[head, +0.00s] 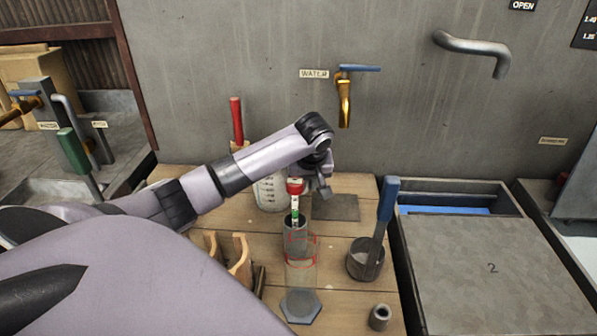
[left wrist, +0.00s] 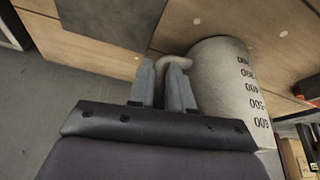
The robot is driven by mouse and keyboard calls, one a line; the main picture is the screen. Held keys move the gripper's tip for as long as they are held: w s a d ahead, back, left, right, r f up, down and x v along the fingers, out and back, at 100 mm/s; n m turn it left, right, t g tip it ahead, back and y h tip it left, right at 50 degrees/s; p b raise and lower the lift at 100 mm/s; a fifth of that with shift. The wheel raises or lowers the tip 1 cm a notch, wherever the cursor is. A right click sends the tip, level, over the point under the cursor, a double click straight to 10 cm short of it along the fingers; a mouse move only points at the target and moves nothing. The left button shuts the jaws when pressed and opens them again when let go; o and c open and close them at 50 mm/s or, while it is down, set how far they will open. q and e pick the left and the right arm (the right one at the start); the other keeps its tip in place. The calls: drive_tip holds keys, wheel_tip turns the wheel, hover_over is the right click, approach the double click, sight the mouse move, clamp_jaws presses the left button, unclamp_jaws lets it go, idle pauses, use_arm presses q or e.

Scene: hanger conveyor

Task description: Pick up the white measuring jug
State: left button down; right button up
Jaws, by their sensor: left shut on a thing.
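The white measuring jug (head: 268,192) stands on the wooden table near the back wall, partly hidden behind my left arm in the head view. In the left wrist view the jug (left wrist: 222,95) shows at the right, with dark volume numbers on its side. My left gripper (left wrist: 162,80) is shut on the jug's handle (left wrist: 170,62), with one finger on each side of it. In the head view my left gripper (head: 320,178) is just right of the jug, and its fingertips are hard to make out. My right gripper is not in view.
A red-capped tester (head: 295,205) in a glass cylinder (head: 301,262) stands close in front of the gripper. Right of it is a grey cup (head: 364,264) with a blue handle (head: 388,198). A brass tap (head: 344,98) juts from the wall above. A wooden holder (head: 238,264) stands front left.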

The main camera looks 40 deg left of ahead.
use_arm(q)
wheel_tip(320, 180, up, 20)
idle(0.6)
